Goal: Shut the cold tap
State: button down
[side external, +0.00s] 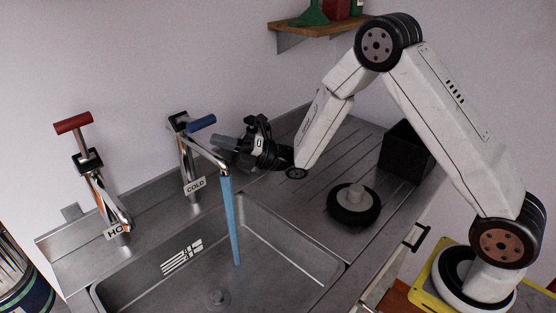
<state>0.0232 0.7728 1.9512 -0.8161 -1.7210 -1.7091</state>
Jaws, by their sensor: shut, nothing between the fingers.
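The cold tap (188,155) stands at the back of the sink, with a blue lever handle (201,122) at its top pointing right and a "COLD" tag (195,187) at its base. A blue stream of water (231,220) runs from its spout into the sink basin (290,243). My gripper (218,143) is shut and empty, pointing left, in the picture just right of and below the blue handle. I cannot tell whether its tips touch the tap.
The hot tap (100,190) with a red handle (73,122) stands to the left, with no water seen from it. A black round object (354,207) and a black box (405,152) stand on the draining board. A shelf (322,27) hangs above. A paint tin (22,275) is at lower left.

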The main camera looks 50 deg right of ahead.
aim_at(210, 120)
jog(key=shift+w+r, duration=0.55)
jog(key=shift+w, duration=0.25)
jog(key=shift+r+m+h, duration=0.5)
jog(key=shift+r+m, duration=0.05)
jog(key=shift+m, duration=0.05)
jog(key=r+m+h, duration=0.1)
jog(key=r+m, duration=0.1)
jog(key=w+r+m+g+h, duration=0.1)
jog(key=r, duration=0.1)
jog(key=w+r+m+h, duration=0.1)
jog(key=r+m+h, duration=0.1)
jog(key=shift+m+g, duration=0.3)
jog(key=shift+g, duration=0.1)
jog(key=w+r+m+g+h, duration=0.1)
jog(key=w+r+m+g, duration=0.1)
jog(key=w, duration=0.3)
jog(key=shift+r+h, duration=0.4)
jog(key=shift+r, duration=0.4)
jog(key=shift+s+r, duration=0.1)
dwell(0.4)
